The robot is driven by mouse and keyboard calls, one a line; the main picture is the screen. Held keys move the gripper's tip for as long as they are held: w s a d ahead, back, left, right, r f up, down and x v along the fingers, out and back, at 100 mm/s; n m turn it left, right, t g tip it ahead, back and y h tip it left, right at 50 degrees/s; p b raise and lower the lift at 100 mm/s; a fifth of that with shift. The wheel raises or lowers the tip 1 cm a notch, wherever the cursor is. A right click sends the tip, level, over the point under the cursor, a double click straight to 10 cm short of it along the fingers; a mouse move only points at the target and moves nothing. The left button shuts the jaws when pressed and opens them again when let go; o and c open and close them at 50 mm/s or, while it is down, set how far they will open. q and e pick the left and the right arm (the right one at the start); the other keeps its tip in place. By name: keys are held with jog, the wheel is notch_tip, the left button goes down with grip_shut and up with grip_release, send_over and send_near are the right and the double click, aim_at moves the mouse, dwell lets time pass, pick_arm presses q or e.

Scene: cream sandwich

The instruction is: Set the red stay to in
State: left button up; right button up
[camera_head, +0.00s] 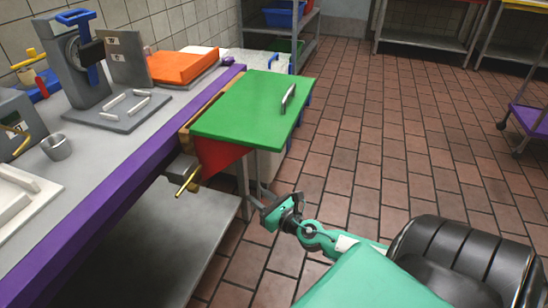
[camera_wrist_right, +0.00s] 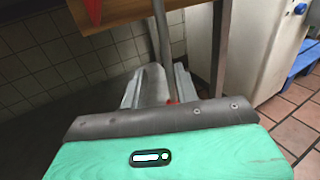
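The red stay (camera_head: 222,158) is a red panel below the near edge of the green leaf (camera_head: 250,108), beside the bench end. Its upper part is hidden under the leaf, so I cannot tell how it bears on it. A red tip of it shows at the top of the right wrist view (camera_wrist_right: 93,10). My right gripper (camera_head: 260,193) is low in front of the leaf, below and to the right of the stay, apart from it. In the wrist view its grey fingers (camera_wrist_right: 160,85) stand slightly apart with nothing held between them. My left gripper is not in view.
A grey block with a brass rod (camera_head: 186,180) juts from the purple-edged bench (camera_head: 120,200) near the stay. A table leg (camera_head: 243,185) stands behind my right gripper. A black chair (camera_head: 465,260) is at the lower right. The tiled floor (camera_head: 380,140) right of the leaf is clear.

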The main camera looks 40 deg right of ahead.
jog(key=s+a+b, duration=0.2)
jog(key=s, duration=0.6)
jog(key=shift+s, duration=0.25)
dwell(0.4)
